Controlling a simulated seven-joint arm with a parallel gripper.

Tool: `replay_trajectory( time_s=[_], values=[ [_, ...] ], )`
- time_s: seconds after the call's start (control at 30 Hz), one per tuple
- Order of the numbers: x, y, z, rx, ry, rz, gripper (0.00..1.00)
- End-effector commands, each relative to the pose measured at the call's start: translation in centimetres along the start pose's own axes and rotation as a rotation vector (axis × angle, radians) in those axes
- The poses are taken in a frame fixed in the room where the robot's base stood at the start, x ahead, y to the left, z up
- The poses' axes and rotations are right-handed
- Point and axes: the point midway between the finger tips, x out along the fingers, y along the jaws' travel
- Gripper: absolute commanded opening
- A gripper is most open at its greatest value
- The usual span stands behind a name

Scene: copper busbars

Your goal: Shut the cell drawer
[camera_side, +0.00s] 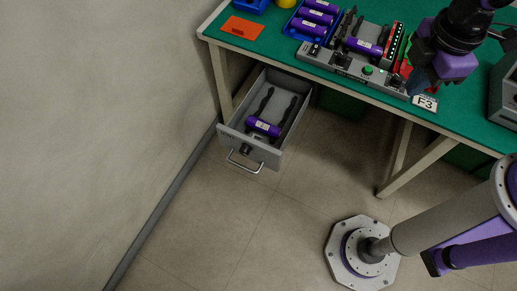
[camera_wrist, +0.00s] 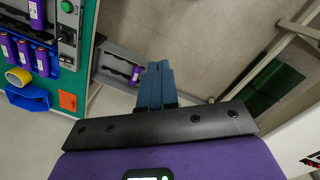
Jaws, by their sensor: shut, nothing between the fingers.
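The grey cell drawer (camera_side: 265,153) stands pulled out from under the left part of the green bench in the side view. Its bar handle (camera_side: 244,163) is on the front face. Inside lie a purple cell (camera_side: 263,127) and dark strips. In the wrist view the drawer (camera_wrist: 113,47) shows beyond my fingers, with the purple cell (camera_wrist: 136,74) in it; my fingers hide part of it. My gripper (camera_side: 419,82) is over the bench's front edge at the right, well apart from the drawer. Its blue fingers (camera_wrist: 156,72) are shut together and empty.
The green bench top (camera_side: 270,42) holds a grey fixture (camera_side: 340,62) with a green button, a blue tray of purple cells (camera_side: 312,18), and an orange card (camera_side: 242,28). A bench leg (camera_side: 405,165) stands right of the drawer. The floor before the drawer is clear.

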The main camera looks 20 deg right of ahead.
Motion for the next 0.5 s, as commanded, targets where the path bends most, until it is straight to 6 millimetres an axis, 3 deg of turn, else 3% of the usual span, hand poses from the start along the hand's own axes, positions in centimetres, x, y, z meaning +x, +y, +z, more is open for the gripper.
replay_trajectory(
  time_s=[0.03, 0.23, 0.5],
  values=[
    [0.7, 0.6, -2.3, -0.05, -0.018, 0.01, 0.0],
    [3.6, 2.4, -10.7, -0.246, -0.066, 0.051, 0.0],
    [9.6, 2.8, -20.9, -0.513, -0.139, 0.094, 0.0]
  ],
)
